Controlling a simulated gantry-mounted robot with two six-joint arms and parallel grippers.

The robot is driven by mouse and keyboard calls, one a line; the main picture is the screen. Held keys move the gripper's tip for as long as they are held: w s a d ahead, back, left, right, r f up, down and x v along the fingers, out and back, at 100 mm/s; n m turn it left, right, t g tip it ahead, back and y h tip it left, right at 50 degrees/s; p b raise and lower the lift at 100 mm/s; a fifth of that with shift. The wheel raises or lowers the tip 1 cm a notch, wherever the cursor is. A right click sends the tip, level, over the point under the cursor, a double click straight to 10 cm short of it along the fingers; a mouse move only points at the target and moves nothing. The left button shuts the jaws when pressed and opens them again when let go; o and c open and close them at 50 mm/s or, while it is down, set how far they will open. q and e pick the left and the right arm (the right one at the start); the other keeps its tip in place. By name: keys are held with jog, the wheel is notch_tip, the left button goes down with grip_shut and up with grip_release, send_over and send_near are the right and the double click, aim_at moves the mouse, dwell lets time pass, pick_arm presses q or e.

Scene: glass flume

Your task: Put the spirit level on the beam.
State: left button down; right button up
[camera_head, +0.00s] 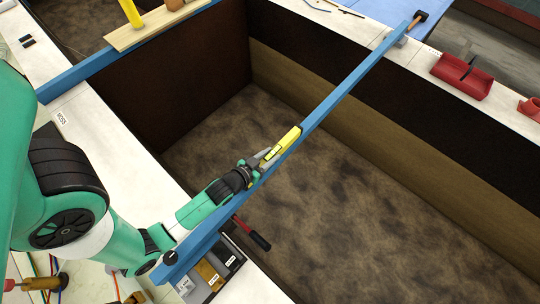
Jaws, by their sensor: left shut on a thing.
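The spirit level (285,144) is a short yellow bar beside or over the left edge of the blue beam (345,82), lined up roughly along it. I cannot tell whether it touches the beam. The beam runs diagonally across the pit, from the near left ledge to the far right ledge. My left gripper (268,156) is shut on the near end of the spirit level, and its fingers cover part of it. My right gripper is not in view.
A deep brown-floored pit (350,190) lies beneath the beam. A second blue beam with a wooden board (150,29) crosses at upper left. A red tray (462,76) stands on the far ledge. Below the beam's near end are a compartmented tray (222,262) and a red-handled tool (252,235).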

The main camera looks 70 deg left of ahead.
pick_arm(q)
jog(key=c, duration=0.5)
grip_release()
jog(key=shift+s+r, duration=0.1)
jog(key=shift+r, duration=0.05)
jog(key=b+v, duration=0.2)
jog(key=v, duration=0.9)
jog(key=shift+s+d, duration=0.1)
jog(key=shift+d, duration=0.05)
jog(key=shift+s+r, duration=0.1)
jog(key=shift+s, duration=0.1)
